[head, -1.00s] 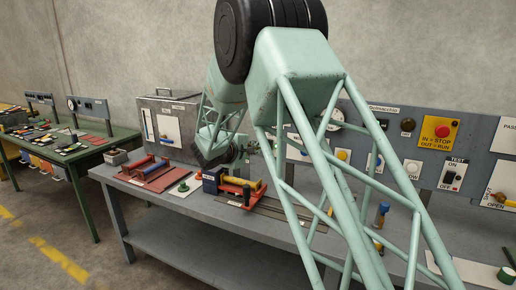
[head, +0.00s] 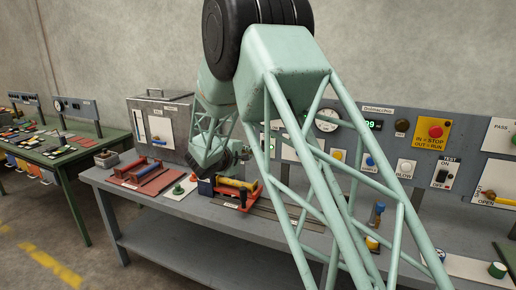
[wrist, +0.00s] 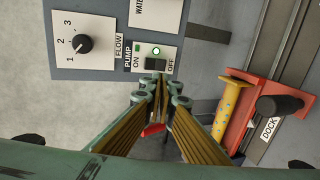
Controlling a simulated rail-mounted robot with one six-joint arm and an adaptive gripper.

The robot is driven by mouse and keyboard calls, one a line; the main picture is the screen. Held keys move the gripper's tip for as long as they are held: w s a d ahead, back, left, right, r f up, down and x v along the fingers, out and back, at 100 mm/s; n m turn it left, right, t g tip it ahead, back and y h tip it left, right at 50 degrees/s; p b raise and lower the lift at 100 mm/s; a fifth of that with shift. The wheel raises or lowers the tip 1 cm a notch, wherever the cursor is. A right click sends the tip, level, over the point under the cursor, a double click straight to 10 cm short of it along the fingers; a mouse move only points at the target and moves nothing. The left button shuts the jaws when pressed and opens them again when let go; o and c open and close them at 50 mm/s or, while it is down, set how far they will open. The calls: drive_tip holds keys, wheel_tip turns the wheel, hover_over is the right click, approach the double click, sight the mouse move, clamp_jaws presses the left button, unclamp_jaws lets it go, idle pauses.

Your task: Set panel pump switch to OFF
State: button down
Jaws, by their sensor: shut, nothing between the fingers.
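The pump switch (wrist: 155,64) is a small dark switch on a white plate marked PUMP, with ON to its left and OFF to its right in the wrist view. A green light (wrist: 156,50) glows above it. Which way the switch is set is too small to tell. My gripper (wrist: 160,84) is shut and empty, its fingertips just below the switch in the picture, overlapping the plate's lower edge. Whether they touch it I cannot tell. In the head view my gripper (head: 245,154) is close to the panel, and I cannot make out the pump switch there.
A FLOW knob (wrist: 83,44) sits left of the switch.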

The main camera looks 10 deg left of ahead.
drive_tip(key=shift+a+f, duration=0.1)
idle(0.6)
drive_tip(key=b+x, duration=0.1)
drive_tip(key=x, duration=1.3)
